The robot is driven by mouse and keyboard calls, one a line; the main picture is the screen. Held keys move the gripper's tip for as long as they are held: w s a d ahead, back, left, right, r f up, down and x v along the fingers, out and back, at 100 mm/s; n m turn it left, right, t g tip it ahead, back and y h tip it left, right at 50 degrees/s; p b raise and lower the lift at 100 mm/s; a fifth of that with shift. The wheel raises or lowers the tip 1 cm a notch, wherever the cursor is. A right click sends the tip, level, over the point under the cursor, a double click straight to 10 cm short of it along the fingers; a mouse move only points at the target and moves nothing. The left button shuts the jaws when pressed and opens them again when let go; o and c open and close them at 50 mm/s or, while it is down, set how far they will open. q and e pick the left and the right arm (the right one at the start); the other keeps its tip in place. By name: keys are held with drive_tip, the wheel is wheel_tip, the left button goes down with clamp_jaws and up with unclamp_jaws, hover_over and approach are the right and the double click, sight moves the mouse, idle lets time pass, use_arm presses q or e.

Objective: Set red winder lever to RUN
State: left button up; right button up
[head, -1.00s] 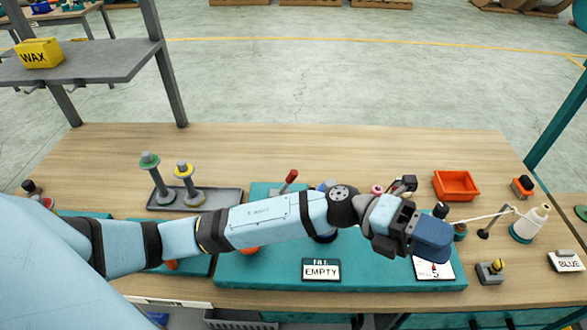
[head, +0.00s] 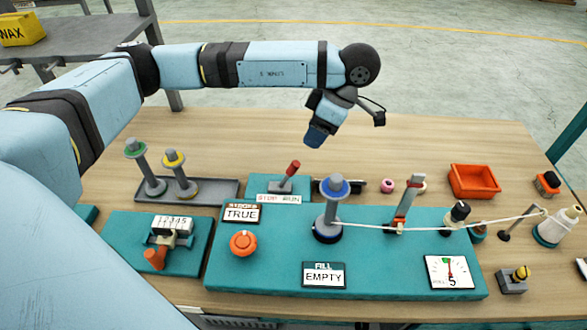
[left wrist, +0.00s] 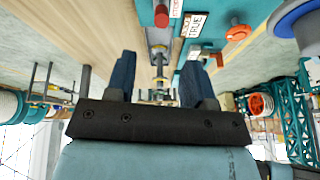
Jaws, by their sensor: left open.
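The winder lever (head: 290,175) has a red knob and stands on a small teal block behind the main teal board. Its stem leans a little to the right in the head view. The plate (head: 279,199) in front of it reads STOP on the left and RUN on the right. My left gripper (head: 314,138) hangs above the table, behind and slightly right of the lever, touching nothing. In the left wrist view its two fingers (left wrist: 157,80) are apart with nothing held between them. My right gripper is not in view.
A blue-rimmed spool (head: 335,210) on the teal board (head: 400,275) carries a cord running right past an upright arm (head: 408,205). The TRUE sign (head: 241,214) and an orange button (head: 243,243) sit front-left of the lever. A grey tray (head: 215,190) with two spindles stands left.

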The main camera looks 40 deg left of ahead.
sight(293, 168)
use_arm(q)
drive_tip(key=x, duration=1.2)
drive_tip(key=shift+s+f, duration=0.2)
drive_tip(key=shift+f, duration=0.05)
drive_tip(key=shift+c, duration=0.3)
drive_tip(key=shift+b, duration=0.3)
clamp_jaws()
